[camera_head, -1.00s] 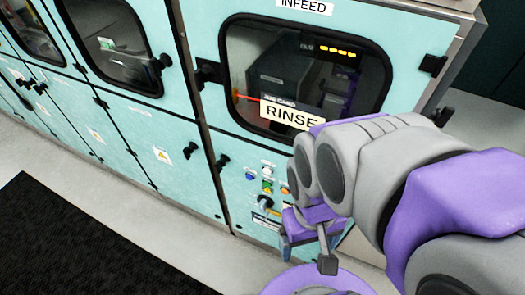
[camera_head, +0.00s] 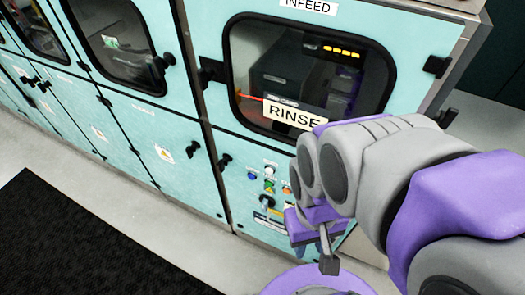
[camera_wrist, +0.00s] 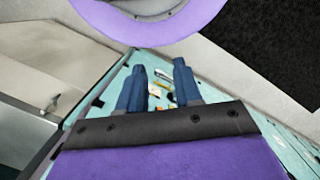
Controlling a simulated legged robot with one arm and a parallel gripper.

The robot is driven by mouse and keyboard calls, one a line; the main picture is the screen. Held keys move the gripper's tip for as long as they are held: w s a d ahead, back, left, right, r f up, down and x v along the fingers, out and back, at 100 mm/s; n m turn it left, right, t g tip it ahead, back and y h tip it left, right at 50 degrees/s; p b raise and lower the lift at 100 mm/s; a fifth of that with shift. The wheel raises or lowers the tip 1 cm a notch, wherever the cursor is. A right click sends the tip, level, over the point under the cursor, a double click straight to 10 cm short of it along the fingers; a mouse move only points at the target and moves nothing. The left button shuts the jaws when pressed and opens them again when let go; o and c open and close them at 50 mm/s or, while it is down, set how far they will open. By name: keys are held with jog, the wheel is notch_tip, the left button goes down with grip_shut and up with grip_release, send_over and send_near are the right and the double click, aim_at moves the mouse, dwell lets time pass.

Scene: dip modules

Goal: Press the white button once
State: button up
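The white button (camera_head: 270,169) is a small pale knob at the top of a control panel on the teal cabinet, below the RINSE window. A green button (camera_head: 269,186), a blue button (camera_head: 252,176) and an orange button (camera_head: 287,190) sit near it. My gripper (camera_head: 298,240) is to the lower right of these controls in the head view, apart from the white button. In the wrist view my gripper (camera_wrist: 160,66) shows two blue fingers with a gap and nothing held between them. Small panel controls show through the gap; I cannot tell which is white.
A dark selector knob (camera_head: 267,202) sits low on the panel. The window (camera_head: 305,80) and black door latches (camera_head: 224,161) stick out nearby. A black mat (camera_head: 80,245) lies on the open grey floor at left.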

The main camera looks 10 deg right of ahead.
grip_shut()
dwell(0.9)
